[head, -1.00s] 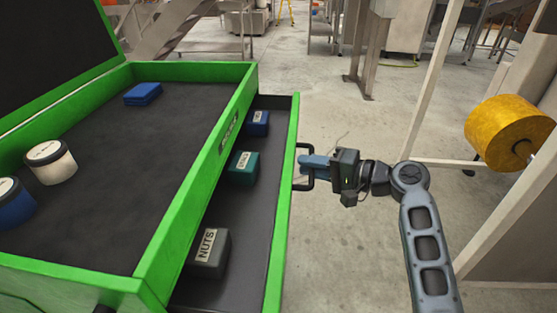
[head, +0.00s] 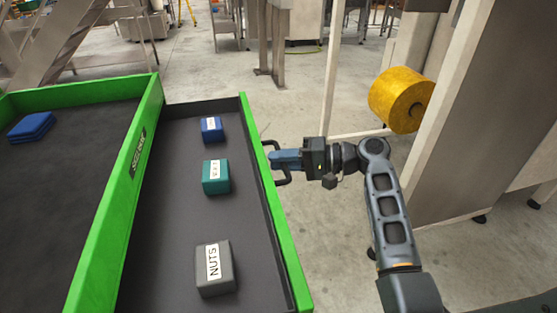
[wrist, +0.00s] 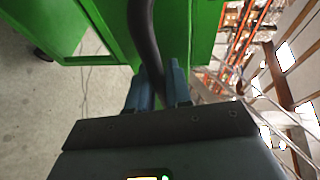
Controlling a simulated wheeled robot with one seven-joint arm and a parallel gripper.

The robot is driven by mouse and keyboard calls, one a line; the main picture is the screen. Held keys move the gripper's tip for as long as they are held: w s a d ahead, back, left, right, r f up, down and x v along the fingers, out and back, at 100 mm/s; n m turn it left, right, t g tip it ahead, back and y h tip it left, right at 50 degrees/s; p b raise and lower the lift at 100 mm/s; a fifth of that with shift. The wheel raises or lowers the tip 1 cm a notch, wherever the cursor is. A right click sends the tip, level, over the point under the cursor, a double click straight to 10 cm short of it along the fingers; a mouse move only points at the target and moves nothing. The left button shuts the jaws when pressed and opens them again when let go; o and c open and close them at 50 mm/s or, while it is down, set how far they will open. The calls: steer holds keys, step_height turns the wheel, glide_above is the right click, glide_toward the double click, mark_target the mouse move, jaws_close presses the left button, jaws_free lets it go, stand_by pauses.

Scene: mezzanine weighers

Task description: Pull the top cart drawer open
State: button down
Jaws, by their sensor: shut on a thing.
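The top cart drawer (head: 262,178) has a green front and a dark lined floor, and it stands well out from the green cart (head: 112,205). Inside it are a blue box (head: 211,130), a teal box (head: 216,177) and a grey box labelled NUTS (head: 215,270). A black bar handle (head: 283,180) is on the drawer front. My gripper (head: 275,160) is shut on this handle from the right. In the wrist view the dark handle (wrist: 143,35) passes between the blue fingers (wrist: 158,88), with green panels behind it.
A blue item (head: 30,127) lies on the cart's top tray. A yellow roll (head: 402,100) is on a pale frame at the right, near a large grey panel (head: 460,130). Concrete floor (head: 330,240) is open beside the drawer.

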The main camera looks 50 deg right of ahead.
steer(key=c, duration=1.4)
jaws_free()
steer(key=v, duration=0.7)
steer(key=shift+s+d, duration=0.2)
steer(key=shift+s, duration=0.1)
